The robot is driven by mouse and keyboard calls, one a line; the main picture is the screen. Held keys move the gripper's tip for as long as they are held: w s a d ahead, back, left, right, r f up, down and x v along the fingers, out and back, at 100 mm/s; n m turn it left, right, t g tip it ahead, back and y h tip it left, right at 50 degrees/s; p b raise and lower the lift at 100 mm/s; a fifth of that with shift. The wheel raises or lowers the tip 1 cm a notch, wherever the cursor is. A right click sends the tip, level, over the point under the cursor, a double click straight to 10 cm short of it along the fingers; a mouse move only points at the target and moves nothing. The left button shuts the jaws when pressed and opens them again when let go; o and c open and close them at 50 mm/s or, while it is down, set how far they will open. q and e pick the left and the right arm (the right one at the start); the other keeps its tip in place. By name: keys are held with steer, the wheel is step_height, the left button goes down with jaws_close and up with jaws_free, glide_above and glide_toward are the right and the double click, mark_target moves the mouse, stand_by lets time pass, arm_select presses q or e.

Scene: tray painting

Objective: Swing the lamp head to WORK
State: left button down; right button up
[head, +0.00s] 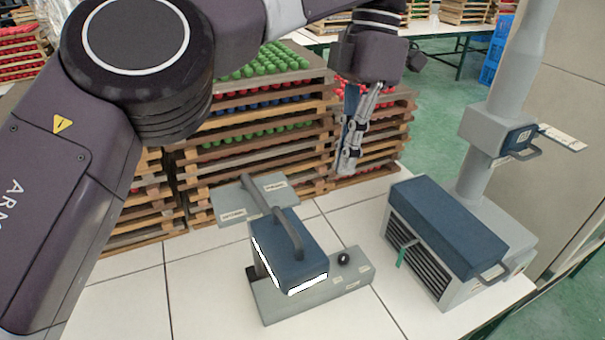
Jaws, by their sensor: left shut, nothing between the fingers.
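The label words are too small to read. My left gripper (347,168) is shut and empty, fingers pointing down, behind and to the right of the lamp head, apart from it. My right gripper is not in view.
A black knob (343,258) is on the base's right part. A blue-topped grey unit (447,227) with a vented front stands to the right, beside a grey post (512,85) with a blue-fronted bracket. Stacked wooden trays (250,125) of coloured balls stand behind the table.

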arm_select(q)
step_height(320, 180, up, 2)
steer(key=n+y+p, duration=0.1)
steer(key=n, duration=0.1)
steer(key=t+b, duration=0.1)
steer(key=b, duration=0.1)
glide_above(302, 234)
steer(key=shift+s+f, duration=0.1)
steer(key=shift+f, duration=5.1)
